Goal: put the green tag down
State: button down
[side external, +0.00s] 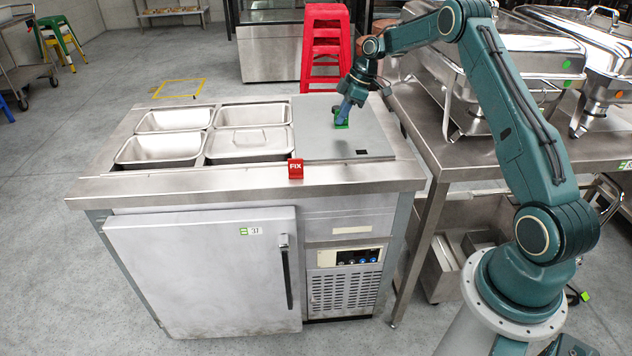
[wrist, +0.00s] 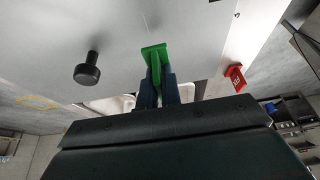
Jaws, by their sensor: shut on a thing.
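The green tag (side external: 341,124) is at the flat steel top on the right of the counter (side external: 240,184). My gripper (side external: 345,111) reaches down from the upper right and is shut on the tag. In the wrist view the green tag (wrist: 154,52) sticks out between the two dark blue fingertips (wrist: 156,88), its flat green end toward the steel surface. I cannot tell whether the tag touches the surface. The fingers hide part of it.
A red FIX tag (side external: 296,168) stands at the counter's front ledge. Steel pans (side external: 158,150) fill the left side. A black knob (wrist: 87,72) is near the green tag in the wrist view. Chafing dishes (side external: 500,62) stand on the right table. Bare steel (side external: 320,143) surrounds my gripper.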

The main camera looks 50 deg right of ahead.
jog(key=shift+f, duration=1.7)
jog(key=shift+f, duration=0.15)
jog(key=c, duration=1.6)
grip_release()
jog(key=v, duration=1.2)
jog(key=shift+a+r, duration=0.1)
jog(key=shift+r, duration=0.15)
